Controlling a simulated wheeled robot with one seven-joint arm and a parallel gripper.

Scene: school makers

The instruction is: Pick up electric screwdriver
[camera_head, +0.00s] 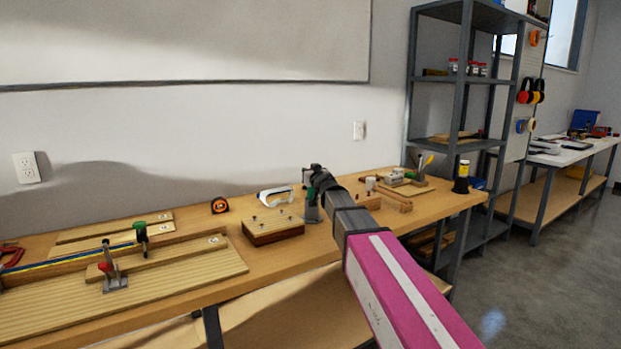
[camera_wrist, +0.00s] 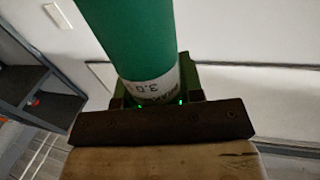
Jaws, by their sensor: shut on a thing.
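The electric screwdriver (camera_wrist: 130,40) shows in the wrist view as a thick green cylinder with a pale band bearing dark print. My gripper (camera_wrist: 150,102) is shut on it, with a small green light on either side of it. In the head view, my gripper (camera_head: 314,190) is above the workbench, just right of the wooden block with screws (camera_head: 274,230). A green and grey part of the screwdriver (camera_head: 311,207) shows beside the gripper there. My arm hides some of it, and I cannot tell whether its lower end touches the bench.
White safety glasses (camera_head: 276,196) and a tape measure (camera_head: 219,206) are behind the block. Clamps and boards fill the left of the workbench (camera_head: 290,262). Wooden parts (camera_head: 395,200) lie to the right. A metal shelf (camera_head: 465,90) stands at the right end.

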